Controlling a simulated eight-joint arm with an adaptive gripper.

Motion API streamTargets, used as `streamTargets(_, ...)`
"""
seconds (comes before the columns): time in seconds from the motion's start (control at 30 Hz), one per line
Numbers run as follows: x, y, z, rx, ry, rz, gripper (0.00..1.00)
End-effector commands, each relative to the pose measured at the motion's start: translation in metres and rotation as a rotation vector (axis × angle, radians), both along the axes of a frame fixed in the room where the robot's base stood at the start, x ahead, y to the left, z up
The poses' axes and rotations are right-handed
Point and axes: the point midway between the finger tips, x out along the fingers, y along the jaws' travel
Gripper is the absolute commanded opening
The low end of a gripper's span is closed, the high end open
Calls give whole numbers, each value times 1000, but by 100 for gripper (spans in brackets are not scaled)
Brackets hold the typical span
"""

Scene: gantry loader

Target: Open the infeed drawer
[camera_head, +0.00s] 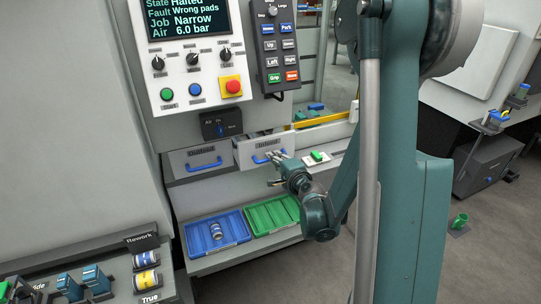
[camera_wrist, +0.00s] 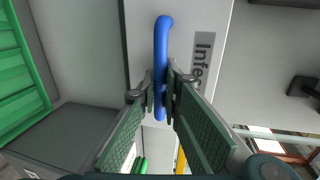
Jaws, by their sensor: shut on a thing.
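The infeed drawer (camera_wrist: 205,20) has a pale front with a label partly reading "Infe" in the wrist view. Its blue bar handle (camera_wrist: 162,38) runs up and down through the middle of that view. My gripper (camera_wrist: 161,90) is shut on this handle, one finger on each side, near the bar's middle. In the head view the drawer front (camera_head: 247,153) is the right one of two under the control panel, and my gripper (camera_head: 279,160) is at its blue handle (camera_head: 259,160).
A second drawer (camera_head: 186,160) with a blue handle is to the left. Below are a blue tray (camera_head: 240,222) holding a small cylinder and a green tray (camera_head: 273,214). A small plate with a green part (camera_head: 317,156) is right of my gripper. A rework bench (camera_head: 125,262) is at lower left.

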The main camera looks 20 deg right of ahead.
Motion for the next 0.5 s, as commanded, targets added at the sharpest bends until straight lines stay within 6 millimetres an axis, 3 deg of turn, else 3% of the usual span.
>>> streamTargets(0.3, -54, -1, -1, 0, 0, -3, 0)
streamTargets(0.5, -79, -2, -1, 0, -1, -4, 0)
